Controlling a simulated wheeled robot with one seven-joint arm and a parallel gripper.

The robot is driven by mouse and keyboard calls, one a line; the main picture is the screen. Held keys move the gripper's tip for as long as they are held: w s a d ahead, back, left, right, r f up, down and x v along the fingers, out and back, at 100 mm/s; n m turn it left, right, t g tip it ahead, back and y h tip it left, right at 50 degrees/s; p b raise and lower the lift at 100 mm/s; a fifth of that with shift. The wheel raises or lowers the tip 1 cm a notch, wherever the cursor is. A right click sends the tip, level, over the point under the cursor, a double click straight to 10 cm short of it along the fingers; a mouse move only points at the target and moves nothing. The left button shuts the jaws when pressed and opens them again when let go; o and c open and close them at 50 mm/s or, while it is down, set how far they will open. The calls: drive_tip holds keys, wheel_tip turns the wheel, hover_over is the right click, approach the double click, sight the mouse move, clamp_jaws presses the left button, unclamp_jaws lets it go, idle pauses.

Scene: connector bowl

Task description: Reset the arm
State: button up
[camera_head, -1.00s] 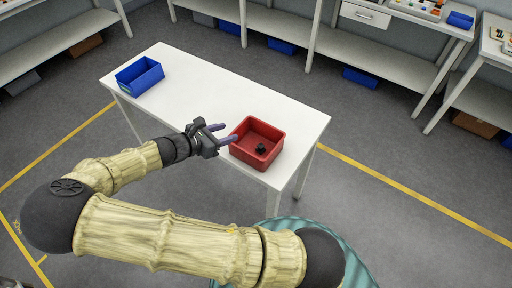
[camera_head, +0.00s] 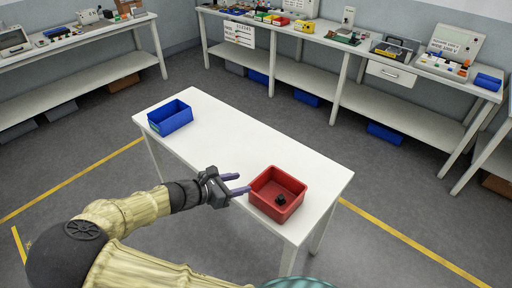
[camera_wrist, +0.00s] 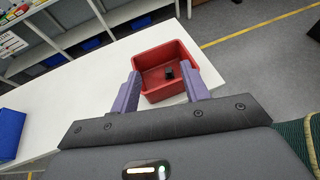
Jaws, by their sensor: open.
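My gripper (camera_head: 238,184) is open and empty, just left of the red bin in the head view. In the wrist view its two purple fingers (camera_wrist: 164,92) are spread apart, with the red bin beyond and between them. The red bin (camera_head: 262,208) stands on the right part of the white table (camera_head: 228,133). A small black part (camera_head: 280,199) lies inside the red bin; it also shows in the wrist view (camera_wrist: 169,73). My arm stretches from the lower left over the table's front edge.
A blue bin (camera_head: 170,117) stands at the far left end of the table; its side shows in the wrist view (camera_wrist: 10,134). The table between the bins is clear. Workbenches (camera_head: 340,50) with equipment line the back. The floor around the table is open.

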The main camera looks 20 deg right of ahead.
drive_tip(key=s+d+f+m+g+y, duration=0.4)
drive_tip(key=s+d+m+g+y, duration=0.15)
drive_tip(key=s+m+y, duration=0.35)
drive_tip(key=s+r+m+t+y, duration=0.3)
drive_tip(key=r+m, duration=0.6)
drive_tip(key=m, duration=0.4)
drive_tip(key=shift+s+d+r+y, duration=0.3)
drive_tip(key=shift+s+d, duration=0.15)
drive_tip(key=shift+s, duration=0.45)
drive_tip(key=shift+t, duration=0.25)
drive_tip(key=shift+c, duration=0.5)
